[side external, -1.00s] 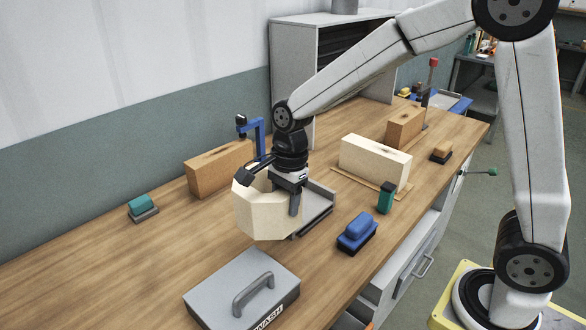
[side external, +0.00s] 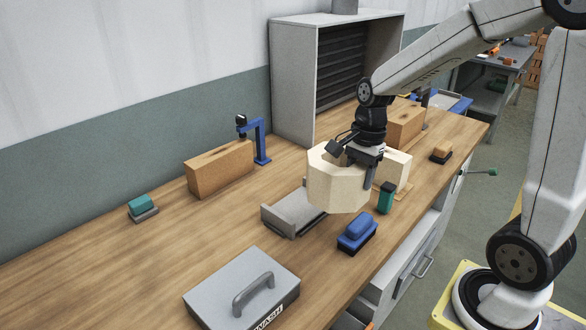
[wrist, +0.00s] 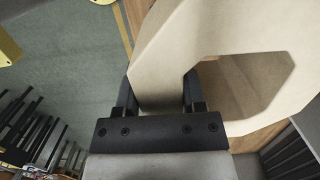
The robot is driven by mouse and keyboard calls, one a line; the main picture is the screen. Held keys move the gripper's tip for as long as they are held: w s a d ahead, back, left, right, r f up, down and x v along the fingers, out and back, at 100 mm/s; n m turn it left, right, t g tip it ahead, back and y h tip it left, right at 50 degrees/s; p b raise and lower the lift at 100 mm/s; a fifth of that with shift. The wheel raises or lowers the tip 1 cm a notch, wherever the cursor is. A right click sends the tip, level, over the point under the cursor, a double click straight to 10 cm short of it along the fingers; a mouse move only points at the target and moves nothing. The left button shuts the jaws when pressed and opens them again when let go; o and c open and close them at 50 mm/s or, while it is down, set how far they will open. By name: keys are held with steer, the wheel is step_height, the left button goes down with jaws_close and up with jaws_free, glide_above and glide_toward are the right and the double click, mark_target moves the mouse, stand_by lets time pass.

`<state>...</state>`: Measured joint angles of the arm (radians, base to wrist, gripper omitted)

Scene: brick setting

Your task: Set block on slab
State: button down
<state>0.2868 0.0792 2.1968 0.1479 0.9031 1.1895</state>
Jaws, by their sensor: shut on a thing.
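My gripper (side external: 366,170) is shut on a cream, many-sided block (side external: 338,184) with an opening in it, held up above the bench. The wrist view shows the block (wrist: 200,45) between the two black fingers (wrist: 160,95). In the side view the block hangs in front of a long cream block (side external: 398,166), which is largely hidden by it and by the gripper. A thin tan slab (side external: 403,194) shows only at a corner below the long cream block. The held block looks clear of the bench, but its exact height cannot be told.
A grey tray (side external: 283,216) lies left of the held block. A green-and-black item (side external: 386,198) and a blue brush (side external: 357,232) stand close by in front.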

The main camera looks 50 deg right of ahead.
steer(key=shift+w+d+r, duration=0.1)
steer(key=shift+w, duration=0.05)
steer(key=shift+w+d+f, duration=0.1)
steer(key=shift+w+f, duration=0.15)
steer(key=shift+w, duration=0.25)
steer(key=shift+w+d+f, duration=0.1)
steer(key=shift+w+f, duration=0.1)
steer(key=shift+w, duration=0.25)
steer(key=w+f, duration=0.1)
steer(key=w, duration=0.1)
steer(key=w+f, duration=0.1)
steer(key=w, duration=0.1)
steer(key=w+d+f, duration=0.1)
steer(key=w, duration=0.1)
steer(key=shift+w, duration=0.3)
steer(key=w+f, duration=0.4)
steer(key=f, duration=0.1)
steer(key=shift+w+d+f, duration=0.2)
steer(key=shift+w+d, duration=0.15)
steer(key=shift+d, duration=0.05)
steer(key=shift+w+f, duration=0.15)
steer(key=shift+f, duration=0.75)
steer(key=shift+w+f, duration=0.1)
steer(key=shift+f, duration=0.8)
